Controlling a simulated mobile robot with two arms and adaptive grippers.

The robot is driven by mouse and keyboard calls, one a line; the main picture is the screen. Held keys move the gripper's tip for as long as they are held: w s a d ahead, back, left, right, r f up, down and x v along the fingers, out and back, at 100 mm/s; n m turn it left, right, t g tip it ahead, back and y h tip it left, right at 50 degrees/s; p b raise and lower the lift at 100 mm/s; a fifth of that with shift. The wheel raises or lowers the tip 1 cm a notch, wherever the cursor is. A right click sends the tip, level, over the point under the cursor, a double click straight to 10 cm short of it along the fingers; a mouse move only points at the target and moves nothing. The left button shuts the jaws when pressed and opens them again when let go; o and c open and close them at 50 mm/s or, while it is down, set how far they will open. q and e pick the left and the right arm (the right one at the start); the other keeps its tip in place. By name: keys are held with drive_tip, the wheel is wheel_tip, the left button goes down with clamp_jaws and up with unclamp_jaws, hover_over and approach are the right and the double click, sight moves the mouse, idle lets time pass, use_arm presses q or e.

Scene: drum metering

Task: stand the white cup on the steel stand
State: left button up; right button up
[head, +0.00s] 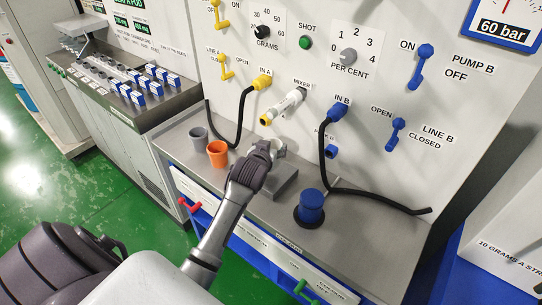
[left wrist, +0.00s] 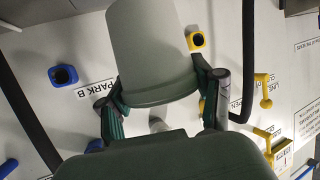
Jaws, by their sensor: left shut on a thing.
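The white cup (head: 280,147) shows only in part in the head view, behind my left gripper (head: 268,150). In the left wrist view the cup (left wrist: 152,48) is large and pale grey-white, with the fingers of my left gripper (left wrist: 163,98) shut on either side of it near its wide end. The steel stand (head: 284,186) is a low grey block on the bench, just right of and below the gripper in the head view. My gripper and wrist hide part of it. I cannot tell the gap between cup and stand. My right gripper is not in view.
A grey cup (head: 198,136) and an orange cup (head: 217,154) stand on the bench (head: 372,262), left of my gripper. A blue cylinder (head: 311,206) stands to the right. Black hoses hang from the panel, and the mixer nozzle (head: 285,105) juts out above the gripper.

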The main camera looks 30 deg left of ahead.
use_arm(q)
drive_tip(key=shift+a+f, duration=0.1)
drive_tip(key=shift+f, duration=2)
drive_tip(key=shift+f, duration=0.2)
drive_tip(key=o, duration=1.1)
drive_tip(key=shift+r, duration=0.1)
drive_tip(key=shift+o, duration=0.2)
drive_tip(key=shift+r, duration=0.1)
drive_tip(key=shift+s+r, duration=0.1)
drive_tip(key=v, duration=1.1)
drive_tip(key=shift+s, duration=0.35)
drive_tip(key=shift+r, duration=0.15)
